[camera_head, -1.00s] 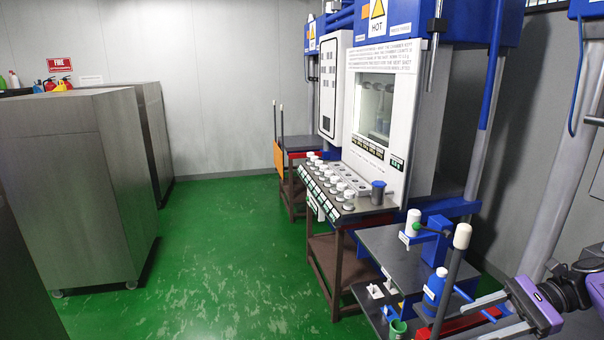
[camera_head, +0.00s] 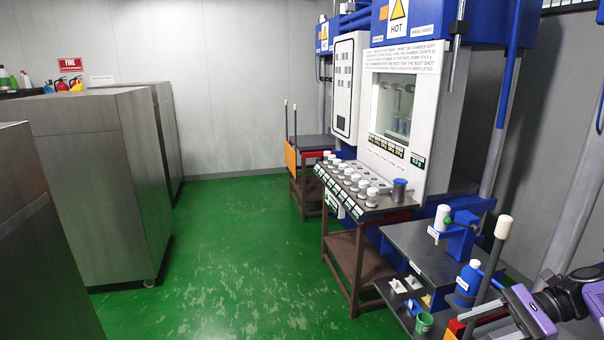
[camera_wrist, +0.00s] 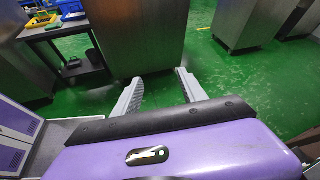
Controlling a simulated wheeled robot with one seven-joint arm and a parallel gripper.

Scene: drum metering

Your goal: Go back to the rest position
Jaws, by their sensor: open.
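My gripper (camera_wrist: 160,92) shows in the wrist view with its two grey fingers spread apart and nothing between them. Beyond the fingers are the green floor and steel cabinets. In the head view, my purple wrist and arm are at the lower right, and the fingers (camera_head: 488,312) reach left over the near bench (camera_head: 425,240).
A row of white-capped jars (camera_head: 355,178) stands on a shelf before the chamber machine (camera_head: 405,110). A white-topped post (camera_head: 503,227) rises close to my arm. Steel cabinets (camera_head: 105,170) line the left. The green floor (camera_head: 230,260) between is clear.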

